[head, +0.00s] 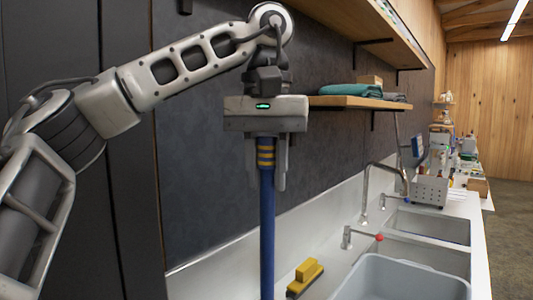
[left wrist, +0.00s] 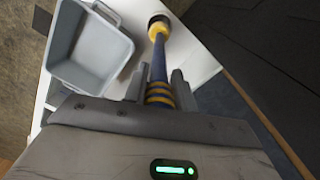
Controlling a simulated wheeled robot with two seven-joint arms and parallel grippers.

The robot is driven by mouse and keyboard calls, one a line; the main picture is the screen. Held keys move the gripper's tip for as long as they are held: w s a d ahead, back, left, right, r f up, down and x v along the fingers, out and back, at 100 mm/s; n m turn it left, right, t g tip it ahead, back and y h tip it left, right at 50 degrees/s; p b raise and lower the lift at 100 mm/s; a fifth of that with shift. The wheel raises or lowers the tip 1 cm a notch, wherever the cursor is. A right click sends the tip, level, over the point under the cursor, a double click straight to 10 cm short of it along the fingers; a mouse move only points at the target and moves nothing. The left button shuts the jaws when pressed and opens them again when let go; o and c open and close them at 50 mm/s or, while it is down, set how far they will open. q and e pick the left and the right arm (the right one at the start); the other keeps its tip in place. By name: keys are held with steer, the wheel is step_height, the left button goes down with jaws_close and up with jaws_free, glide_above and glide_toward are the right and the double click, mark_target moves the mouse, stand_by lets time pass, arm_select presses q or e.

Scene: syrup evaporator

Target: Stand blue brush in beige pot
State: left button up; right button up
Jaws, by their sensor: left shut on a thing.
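My left gripper (head: 266,178) is shut on the blue brush (head: 267,230) near the top of its handle, where yellow bands show. The brush hangs upright, and its lower end is cut off by the bottom of the head view. In the left wrist view my left gripper (left wrist: 159,88) holds the blue brush (left wrist: 158,65), whose far end shows a yellow ring and a dark round tip. I cannot make out a beige pot in either view. My right gripper is not in view.
A grey tub (head: 405,270) stands by the sinks at the lower right; it also shows in the left wrist view (left wrist: 118,40). A yellow block-like brush (head: 305,277) lies on the counter. A tap (head: 366,185), a grey perforated holder (head: 430,190) and a wall shelf (head: 355,102) are farther right.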

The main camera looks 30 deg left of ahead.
mark_target(267, 231)
arm_select(q)
step_height(267, 231, down, 2)
steer(key=shift+f+b, duration=0.25)
steer(key=shift+b, duration=0.45)
step_height(267, 231, down, 2)
steer(key=shift+b, duration=0.6)
steer(key=shift+f+b, duration=1.2)
steer(key=shift+f, duration=0.75)
steer(key=shift+f+b, duration=0.3)
steer(key=shift+f, duration=0.25)
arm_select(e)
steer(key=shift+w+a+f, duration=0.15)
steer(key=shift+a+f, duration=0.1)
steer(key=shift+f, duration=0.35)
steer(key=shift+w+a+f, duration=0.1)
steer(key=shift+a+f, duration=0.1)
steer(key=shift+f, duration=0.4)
